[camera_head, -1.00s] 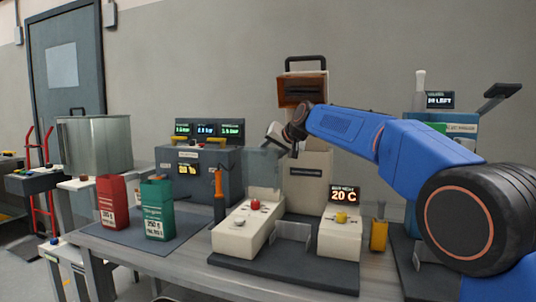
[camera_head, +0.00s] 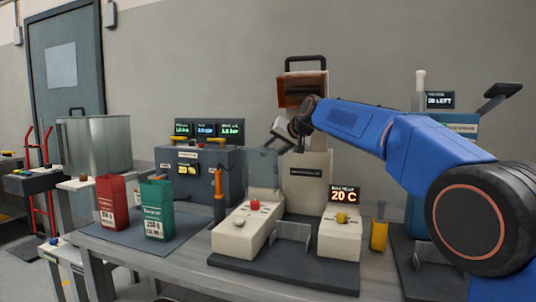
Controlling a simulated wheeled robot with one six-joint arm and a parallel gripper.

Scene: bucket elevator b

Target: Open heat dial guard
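A beige roaster-like machine (camera_head: 305,185) stands on the dark base in the middle of the bench. Its left control box (camera_head: 243,232) carries a red button (camera_head: 255,205) and a pale round knob (camera_head: 239,222). A see-through panel (camera_head: 263,168), which looks like a guard, stands upright at the back of this box, clear of both controls. Which control is the heat dial I cannot tell for sure. My gripper (camera_head: 281,134) is just above the panel's upper right, in front of the machine's column. Its fingers are small and I cannot tell whether they are open or touch the panel.
The right box (camera_head: 340,240) has a yellow knob (camera_head: 341,217) and a display (camera_head: 344,194) reading 20 C. A clear bracket (camera_head: 291,231) stands between the boxes. Red (camera_head: 111,202) and green (camera_head: 157,209) bags, an orange-handled tool (camera_head: 219,195) and a yellow holder (camera_head: 379,236) stand nearby.

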